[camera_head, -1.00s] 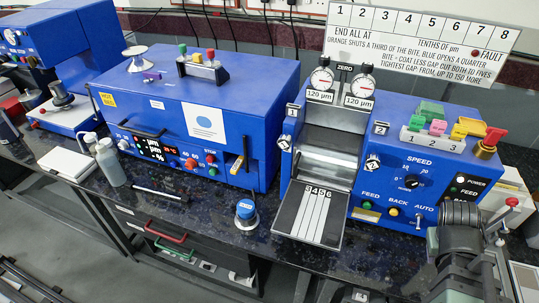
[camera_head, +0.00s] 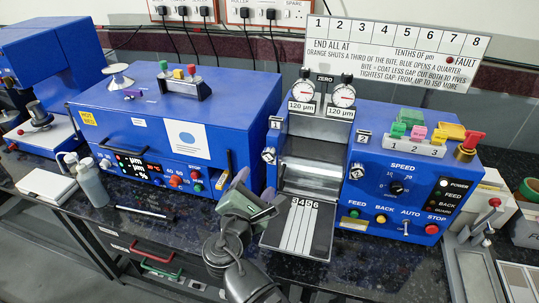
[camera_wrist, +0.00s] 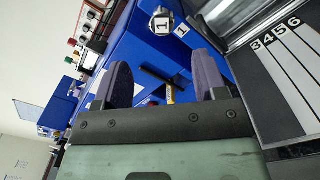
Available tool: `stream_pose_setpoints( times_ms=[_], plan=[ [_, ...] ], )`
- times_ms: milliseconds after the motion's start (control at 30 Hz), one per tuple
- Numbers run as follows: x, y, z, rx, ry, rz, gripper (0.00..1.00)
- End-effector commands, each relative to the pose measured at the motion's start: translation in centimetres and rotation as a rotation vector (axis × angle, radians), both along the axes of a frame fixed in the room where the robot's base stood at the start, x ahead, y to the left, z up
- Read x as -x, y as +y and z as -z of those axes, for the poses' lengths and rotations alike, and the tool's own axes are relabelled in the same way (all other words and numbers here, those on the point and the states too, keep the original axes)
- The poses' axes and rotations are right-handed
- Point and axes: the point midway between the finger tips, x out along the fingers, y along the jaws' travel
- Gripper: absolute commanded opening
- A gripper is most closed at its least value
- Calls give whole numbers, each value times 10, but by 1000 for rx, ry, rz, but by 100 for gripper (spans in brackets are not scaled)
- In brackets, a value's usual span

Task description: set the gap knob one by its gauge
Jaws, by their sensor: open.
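Gap knob one (camera_head: 269,154) is a small pale knob marked 1 on the left front of the blue roller machine, below a plate marked 1. It also shows at the top of the wrist view (camera_wrist: 162,22). Its gauge (camera_head: 302,88) is the left of two white dials on top, above a 120 µm label; the needle is too small to read. Knob two (camera_head: 356,171) sits on the right side. My gripper (camera_head: 252,187) is open and empty, in front of and below knob one, apart from it. In the wrist view, the knob lies beyond the gap between my fingers (camera_wrist: 162,76).
The machine's feed tray (camera_head: 298,240) with numbered strips lies right of my gripper. The blue oven (camera_head: 170,130) stands to the left, with bottles (camera_head: 92,182) before it. A rule board (camera_head: 398,52) hangs behind. The speed panel (camera_head: 400,195) is at right.

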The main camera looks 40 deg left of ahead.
Motion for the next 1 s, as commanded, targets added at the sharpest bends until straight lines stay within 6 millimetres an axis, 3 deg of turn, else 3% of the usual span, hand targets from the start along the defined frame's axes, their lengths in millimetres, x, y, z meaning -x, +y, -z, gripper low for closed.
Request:
stream_pose_setpoints(
  times_ms=[167, 533, 700, 900, 1000],
  plan=[
    [-16, 6, 0, -3, 3, 4, 65],
    [-93, 31, 0, -6, 5, 6, 65],
    [-104, 34, 0, -7, 5, 3, 65],
    [-104, 34, 0, -7, 5, 3, 65],
    [-104, 34, 1, -6, 6, 4, 50]
  ],
)
